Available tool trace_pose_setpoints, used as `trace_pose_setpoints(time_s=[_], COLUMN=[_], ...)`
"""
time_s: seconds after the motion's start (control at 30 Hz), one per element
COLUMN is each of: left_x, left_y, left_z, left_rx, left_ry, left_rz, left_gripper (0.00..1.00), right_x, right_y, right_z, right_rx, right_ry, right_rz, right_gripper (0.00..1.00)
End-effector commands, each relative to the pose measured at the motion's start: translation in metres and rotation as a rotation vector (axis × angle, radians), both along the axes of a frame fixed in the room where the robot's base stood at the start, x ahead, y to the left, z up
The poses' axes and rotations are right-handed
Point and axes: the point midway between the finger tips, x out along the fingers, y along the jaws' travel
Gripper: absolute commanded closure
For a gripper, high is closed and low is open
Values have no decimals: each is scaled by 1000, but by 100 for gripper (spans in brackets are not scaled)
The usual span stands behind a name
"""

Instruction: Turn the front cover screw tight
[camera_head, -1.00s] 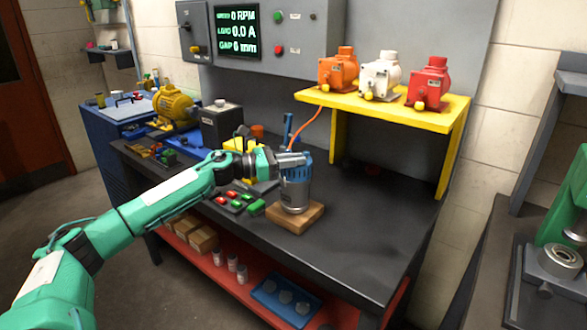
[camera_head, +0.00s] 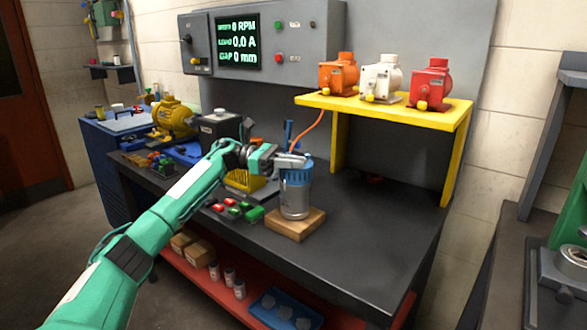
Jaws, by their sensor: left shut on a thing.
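A grey cylindrical motor body (camera_head: 295,201) stands upright on a wooden block (camera_head: 295,224) on the dark workbench. A blue cover (camera_head: 298,175) sits on its top, with no clear gap between them. My left gripper (camera_head: 292,161) reaches in from the left and is shut at the top of the blue cover. The fingers hide the held part, and I cannot make out a separate screw. My right gripper is not in view.
A yellow shelf (camera_head: 445,115) at the right holds orange, white and red motors. A control panel (camera_head: 237,40) above reads 0 RPM, 0.0 A and GAP 0 mm. Small red and green parts (camera_head: 236,209) lie left of the block. The bench's right part is clear.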

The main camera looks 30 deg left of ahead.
Motion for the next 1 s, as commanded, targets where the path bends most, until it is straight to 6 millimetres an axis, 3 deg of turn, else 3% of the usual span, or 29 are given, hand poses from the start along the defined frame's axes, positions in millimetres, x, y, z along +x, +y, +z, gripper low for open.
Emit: trace_pose_setpoints(time_s=[0.33, 0.87, 0.9, 0.97, 1.0], left_x=[1, 0, 0, 0, 0], left_y=[1, 2, 2, 1, 1], left_z=[5, 6, 6, 5, 5], left_rx=[-6, -5, -6, -6, -5], left_ry=[-8, -9, -9, -8, -8], left_rz=[-117, -137, -137, -138, -138], left_gripper=[100, 100, 80, 68, 67], right_x=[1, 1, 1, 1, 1], right_y=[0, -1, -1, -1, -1], right_z=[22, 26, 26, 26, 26], right_rx=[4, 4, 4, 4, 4], right_ry=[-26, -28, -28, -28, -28], right_rz=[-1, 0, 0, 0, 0], right_gripper=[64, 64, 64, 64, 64])
